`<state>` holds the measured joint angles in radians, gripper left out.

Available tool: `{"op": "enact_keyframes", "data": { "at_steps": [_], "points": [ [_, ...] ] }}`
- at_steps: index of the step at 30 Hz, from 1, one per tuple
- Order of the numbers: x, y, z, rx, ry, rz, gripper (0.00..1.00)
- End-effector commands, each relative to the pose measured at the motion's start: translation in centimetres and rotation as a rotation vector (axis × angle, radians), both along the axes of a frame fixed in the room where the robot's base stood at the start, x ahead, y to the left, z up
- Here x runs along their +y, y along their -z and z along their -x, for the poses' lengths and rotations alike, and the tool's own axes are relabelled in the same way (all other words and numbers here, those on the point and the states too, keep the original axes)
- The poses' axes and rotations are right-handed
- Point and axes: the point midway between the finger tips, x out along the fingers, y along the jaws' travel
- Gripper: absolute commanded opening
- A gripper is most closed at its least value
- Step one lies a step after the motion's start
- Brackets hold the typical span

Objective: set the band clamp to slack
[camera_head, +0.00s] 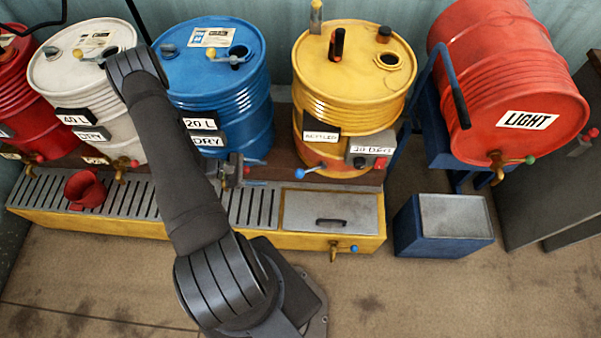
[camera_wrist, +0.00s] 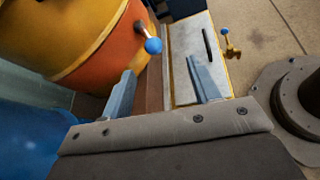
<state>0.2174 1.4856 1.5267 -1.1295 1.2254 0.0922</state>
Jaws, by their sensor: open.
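No part is marked as the band clamp. An orange-red band (camera_wrist: 118,55) wraps the bottom of the yellow drum (camera_head: 340,85). A short lever with a blue ball end (camera_head: 301,173) sticks out at its lower left; I take this for the clamp's lever. It also shows in the wrist view (camera_wrist: 153,45). My gripper (camera_head: 240,168) is beside the blue drum's foot, left of the lever and partly hidden by my arm. In the wrist view its two fingers (camera_wrist: 163,86) are apart and empty. The ball lies beyond the fingertips, apart from them.
A control box (camera_head: 370,156) is on the yellow drum's front. The yellow drip tray (camera_head: 210,236) with grating and a lidded section runs below. The blue drum (camera_head: 220,75) stands close on the left. A blue bin (camera_head: 440,232) is at right; the floor in front is clear.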

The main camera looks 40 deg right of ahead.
Motion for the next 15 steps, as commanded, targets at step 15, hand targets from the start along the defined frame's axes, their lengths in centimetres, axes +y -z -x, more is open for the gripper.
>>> {"op": "enact_keyframes", "data": {
  "at_steps": [15],
  "points": [
    [-3.8, 3.3, 1.1, 0.018, -0.103, 0.006, 0.56]
  ]
}}
